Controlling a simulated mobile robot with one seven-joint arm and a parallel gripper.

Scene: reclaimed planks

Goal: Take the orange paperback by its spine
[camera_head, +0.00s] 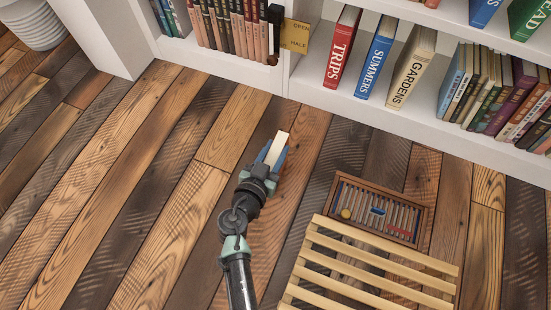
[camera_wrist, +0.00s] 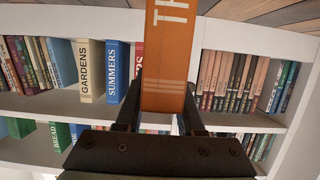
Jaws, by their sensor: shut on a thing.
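The orange paperback (camera_wrist: 168,60) is between the two dark fingers of my gripper (camera_wrist: 164,98) in the wrist view. Its orange spine faces the wrist camera, with the white letters "TH" partly readable and the rest cut off at the top edge. In the head view my gripper (camera_head: 270,157) is over the plank floor, apart from the shelves. The book's pale page edge (camera_head: 280,146) sticks out beyond the fingers there; its orange spine is not clear in that view. My gripper is shut on the book.
The white bookcase (camera_head: 225,62) stands across the back, with upright books TRIPS (camera_head: 343,48), SUMMERS (camera_head: 376,55) and GARDENS (camera_head: 411,68) and rows of others. A yellow tag reads "OPEN HALF" (camera_head: 295,34). A wooden slatted piece (camera_head: 370,270) and a framed tray (camera_head: 422,222) lie right of my arm.

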